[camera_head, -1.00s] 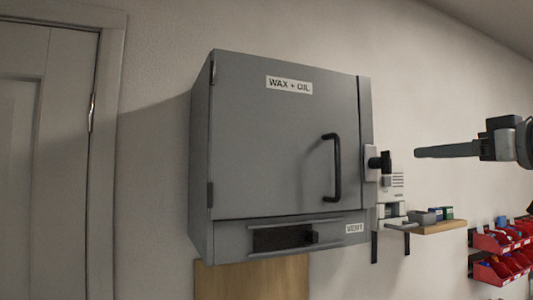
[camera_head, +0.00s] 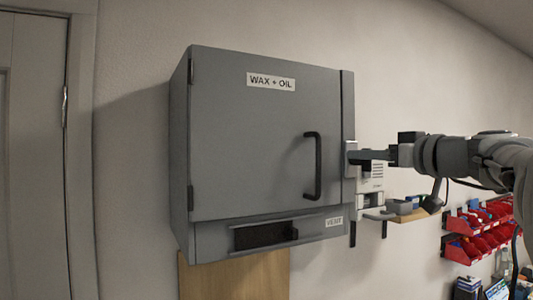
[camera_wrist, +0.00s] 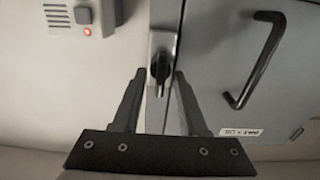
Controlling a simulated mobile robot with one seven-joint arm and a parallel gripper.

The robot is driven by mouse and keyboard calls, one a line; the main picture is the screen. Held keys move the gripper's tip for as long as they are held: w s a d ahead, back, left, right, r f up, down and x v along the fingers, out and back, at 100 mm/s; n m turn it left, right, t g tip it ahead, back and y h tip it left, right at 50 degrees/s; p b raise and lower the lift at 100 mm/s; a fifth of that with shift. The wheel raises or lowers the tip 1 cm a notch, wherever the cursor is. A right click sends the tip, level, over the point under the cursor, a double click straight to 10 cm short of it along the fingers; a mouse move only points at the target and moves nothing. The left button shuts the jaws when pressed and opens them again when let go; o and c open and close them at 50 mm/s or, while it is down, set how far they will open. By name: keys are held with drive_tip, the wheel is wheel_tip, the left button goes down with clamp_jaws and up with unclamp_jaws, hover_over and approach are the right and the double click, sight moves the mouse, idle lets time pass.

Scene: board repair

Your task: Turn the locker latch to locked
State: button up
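The grey locker (camera_head: 255,150) labelled "WAX + OIL" hangs on the wall with its door shut. Its latch is a dark knob on a pale plate (camera_head: 351,158) at the door's right edge; in the wrist view the dark latch knob (camera_wrist: 160,68) sits upright on its plate. My gripper (camera_head: 378,155) is at the latch in the head view and partly covers it. In the wrist view my gripper (camera_wrist: 160,80) is open, with one finger on each side of the knob. Gaps show beside the knob; contact cannot be told.
A black door handle (camera_head: 314,166) stands out left of the latch, and also shows in the wrist view (camera_wrist: 258,60). A wall box with a red light (camera_wrist: 87,31) is close by. A small shelf (camera_head: 410,215) and red bins (camera_head: 475,230) are at the right.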

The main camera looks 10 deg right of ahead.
clamp_jaws()
drive_tip(key=m+b, duration=0.1)
drive_tip(key=m, duration=0.1)
drive_tip(key=m+b, duration=0.1)
drive_tip(key=b, duration=0.1)
drive_tip(key=shift+w+d+f+m, duration=0.1)
drive_tip(key=shift+d+f+m, duration=0.1)
drive_tip(key=shift+m, duration=0.2)
drive_tip(key=shift+w+d+f+m, duration=0.1)
drive_tip(key=shift+d+f+m, duration=0.05)
drive_tip(key=shift+m, duration=2.2)
drive_tip(key=shift+s+d+f+m, duration=0.1)
drive_tip(key=shift+m, duration=2.3)
drive_tip(key=shift+w+d+f+m, duration=0.1)
drive_tip(key=shift+d+f+m, duration=0.05)
drive_tip(key=shift+m, duration=2.2)
